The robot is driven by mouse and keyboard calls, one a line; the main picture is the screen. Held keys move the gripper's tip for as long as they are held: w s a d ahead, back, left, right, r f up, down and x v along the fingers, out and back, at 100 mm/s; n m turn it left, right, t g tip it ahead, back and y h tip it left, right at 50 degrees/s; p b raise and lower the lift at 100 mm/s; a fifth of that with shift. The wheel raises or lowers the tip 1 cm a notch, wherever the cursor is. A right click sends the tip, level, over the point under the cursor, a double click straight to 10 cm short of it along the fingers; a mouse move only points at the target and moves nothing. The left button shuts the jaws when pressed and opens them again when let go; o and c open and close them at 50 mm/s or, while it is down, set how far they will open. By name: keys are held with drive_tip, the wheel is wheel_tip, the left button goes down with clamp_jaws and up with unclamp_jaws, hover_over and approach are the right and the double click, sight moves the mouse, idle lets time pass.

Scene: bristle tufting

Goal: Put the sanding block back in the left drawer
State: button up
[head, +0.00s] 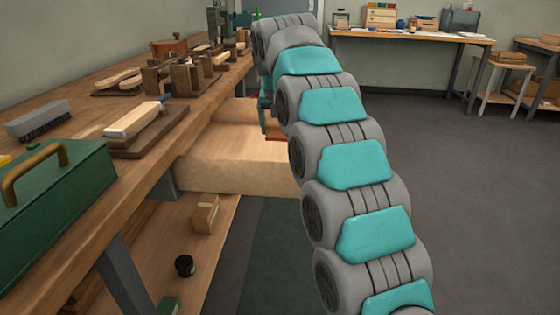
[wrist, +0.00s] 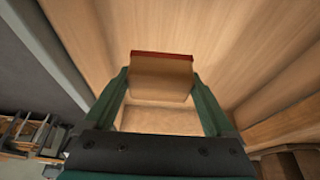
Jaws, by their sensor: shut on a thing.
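The sanding block (wrist: 160,77), tan with a dark red strip along its far edge, is between the fingers of my gripper (wrist: 158,84) in the wrist view. My gripper is shut on it. Pale wood lies beyond the block; I cannot tell whether the block touches it. In the head view, an open pale wooden drawer (head: 235,170) juts out from under the workbench. My arm hides part of the drawer and most of my gripper. A small reddish part (head: 272,127) shows beside the arm over the drawer.
The workbench (head: 85,88) runs along the left, with a green toolbox (head: 60,205), a grey brush (head: 38,118) and a white-handled tool on a board. A lower shelf (head: 190,245) holds a small box and a dark jar. Open floor lies right.

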sight(277, 131)
drive_tip(key=shift+s+f, duration=0.1)
drive_tip(key=shift+f, duration=4.65)
drive_tip(key=shift+f, duration=0.15)
drive_tip(key=o, duration=1)
drive_tip(key=v, duration=1.1)
drive_tip(key=shift+r, duration=0.25)
drive_tip(key=shift+s+r, duration=0.15)
drive_tip(key=shift+r, duration=0.25)
